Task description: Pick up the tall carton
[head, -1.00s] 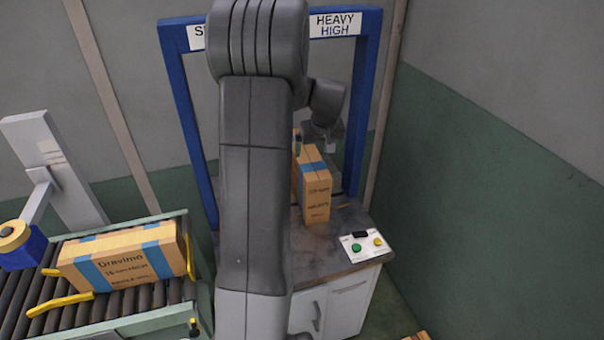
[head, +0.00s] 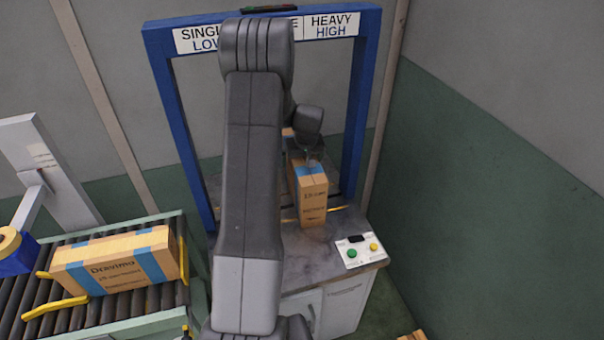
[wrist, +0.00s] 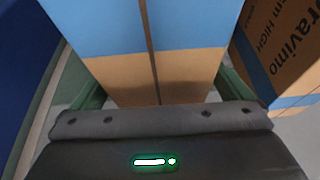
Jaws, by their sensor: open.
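A brown carton with blue tape (head: 311,200) stands upright on the counter inside the blue frame in the head view. My gripper (head: 312,152) is low over the cartons there, and its fingers are mostly hidden in that view. In the wrist view a brown carton top with a blue tape band and a dark centre seam (wrist: 150,30) lies between the open fingers of my gripper (wrist: 158,90). I cannot tell whether the fingers touch it. A second printed carton (wrist: 285,45) stands close on the right in the wrist view. I cannot match these two surely to the head view.
The blue frame (head: 176,110) stands around the counter, with height and weight signs on top. A button panel (head: 360,250) sits at the counter's front right. Another taped carton (head: 117,262) lies on the roller conveyor (head: 30,290) at left.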

